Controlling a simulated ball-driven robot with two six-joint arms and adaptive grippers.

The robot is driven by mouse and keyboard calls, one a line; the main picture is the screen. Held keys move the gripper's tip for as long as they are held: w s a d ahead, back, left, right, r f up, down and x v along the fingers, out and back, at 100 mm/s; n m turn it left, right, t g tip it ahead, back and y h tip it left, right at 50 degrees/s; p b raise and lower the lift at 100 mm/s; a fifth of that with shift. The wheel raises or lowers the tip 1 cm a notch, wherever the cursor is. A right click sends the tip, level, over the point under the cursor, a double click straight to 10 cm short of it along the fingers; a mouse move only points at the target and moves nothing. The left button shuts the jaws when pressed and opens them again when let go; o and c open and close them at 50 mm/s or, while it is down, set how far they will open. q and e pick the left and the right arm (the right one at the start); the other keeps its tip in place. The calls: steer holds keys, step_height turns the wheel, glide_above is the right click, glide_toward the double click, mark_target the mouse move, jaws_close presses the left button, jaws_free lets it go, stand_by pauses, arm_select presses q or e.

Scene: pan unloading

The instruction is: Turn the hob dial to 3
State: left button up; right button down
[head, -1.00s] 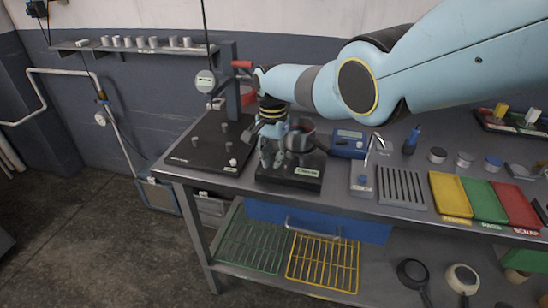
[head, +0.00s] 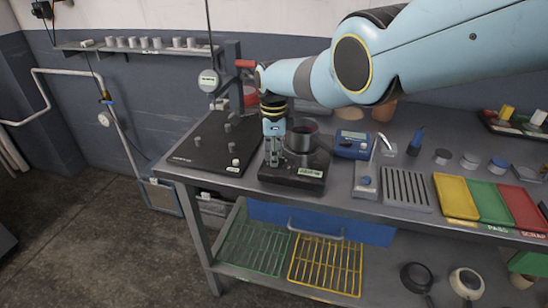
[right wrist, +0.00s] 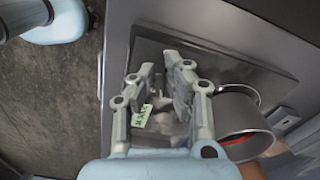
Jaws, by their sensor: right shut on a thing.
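The hob (head: 292,176) is a low black box at the front edge of the bench, with a pale label at its front right. A dark pot (head: 301,137) stands on it; the right wrist view also shows this pot (right wrist: 240,112) right of the fingers. My right gripper (head: 273,162) points down at the hob's left side, beside the pot. The right wrist view shows its two fingers (right wrist: 160,78) over the hob, around the dial's place. The dial itself is hidden by the fingers, so its setting cannot be read. My left gripper does not show clearly.
A black board (head: 205,150) with several small pegs lies left of the hob. A blue meter (head: 352,145) stands to the right, then yellow (head: 455,197), green (head: 489,203) and red trays. A red-handled press (head: 234,75) stands behind.

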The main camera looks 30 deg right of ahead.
steer(key=shift+w+d+m, duration=0.1)
steer(key=shift+w+m, duration=0.05)
steer(key=shift+m, duration=0.8)
steer(key=shift+w+d+m, duration=0.1)
steer(key=shift+m, duration=0.85)
steer(key=shift+r, duration=0.1)
steer(key=c, duration=1.4)
jaws_free()
step_height(320, 180, up, 12)
steer(key=shift+f, duration=0.1)
